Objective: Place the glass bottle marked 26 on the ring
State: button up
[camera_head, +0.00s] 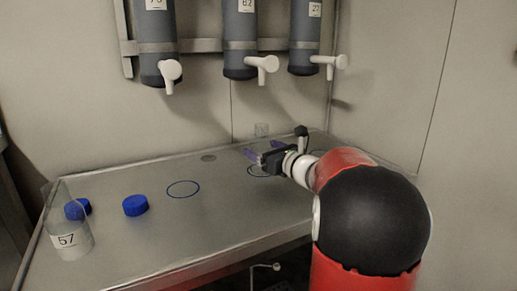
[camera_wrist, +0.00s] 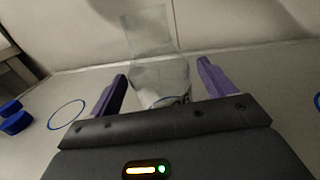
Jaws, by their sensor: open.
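A clear glass bottle (camera_wrist: 158,76) stands beyond and between my two purple fingertips in the wrist view. The bottle also shows faintly at the back of the table in the head view (camera_head: 262,130). A blue ring (camera_head: 260,170) is drawn on the table under my gripper, partly covered. Another blue ring (camera_head: 183,189) lies empty to the left, and a third (camera_head: 318,153) is mostly hidden behind my arm.
A glass bottle marked 57 (camera_head: 70,240) stands at the front left. Two blue caps lie on the table, one (camera_head: 135,205) in the open and one (camera_head: 82,207) partly behind that bottle. Grey tanks with white taps (camera_head: 262,65) hang above the back edge.

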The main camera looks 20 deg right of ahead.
jog(key=v, duration=0.9)
jog(key=shift+b, duration=0.35)
jog(key=shift+d, duration=0.1)
